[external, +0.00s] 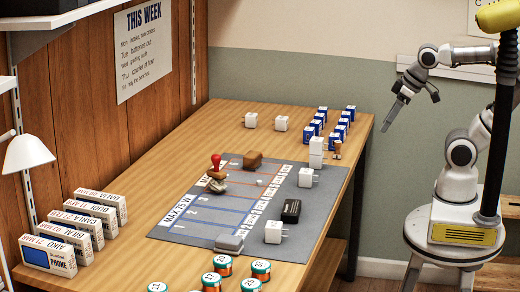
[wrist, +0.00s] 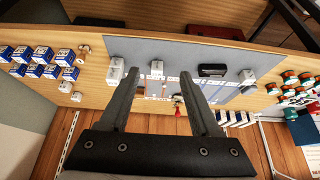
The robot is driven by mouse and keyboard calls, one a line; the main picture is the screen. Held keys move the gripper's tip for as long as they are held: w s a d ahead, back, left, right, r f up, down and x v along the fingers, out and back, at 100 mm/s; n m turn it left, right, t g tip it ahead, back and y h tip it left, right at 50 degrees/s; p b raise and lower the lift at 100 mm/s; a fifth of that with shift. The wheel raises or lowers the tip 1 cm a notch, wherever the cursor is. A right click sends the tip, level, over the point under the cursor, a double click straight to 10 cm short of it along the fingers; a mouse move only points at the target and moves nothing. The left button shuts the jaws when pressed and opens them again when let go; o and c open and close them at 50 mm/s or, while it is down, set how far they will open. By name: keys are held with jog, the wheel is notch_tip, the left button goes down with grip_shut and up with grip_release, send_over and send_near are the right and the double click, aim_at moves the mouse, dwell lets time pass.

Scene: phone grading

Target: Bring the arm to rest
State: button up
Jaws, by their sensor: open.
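My arm (external: 461,150) stands at the right of the table in the external view, bent at the elbow, with its forearm reaching left. My gripper (external: 413,105) hangs in the air beyond the table's right edge, pointing down and left. Its two fingers are spread apart with nothing between them. In the wrist view the open gripper (wrist: 160,90) shows as two dark fingers, with the table far off behind them. It touches nothing.
The wooden table (external: 225,118) carries a grey mat (external: 190,215) with white chargers (external: 273,231), a black block (external: 291,210) and a red-handled stamp (external: 216,165). Blue boxes (external: 337,138) stand at the back, phone boxes (external: 50,255) at left, and green-topped rolls (external: 222,265) in front.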

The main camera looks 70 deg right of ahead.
notch_tip(320, 180, up, 15)
jog(key=p, duration=1.4)
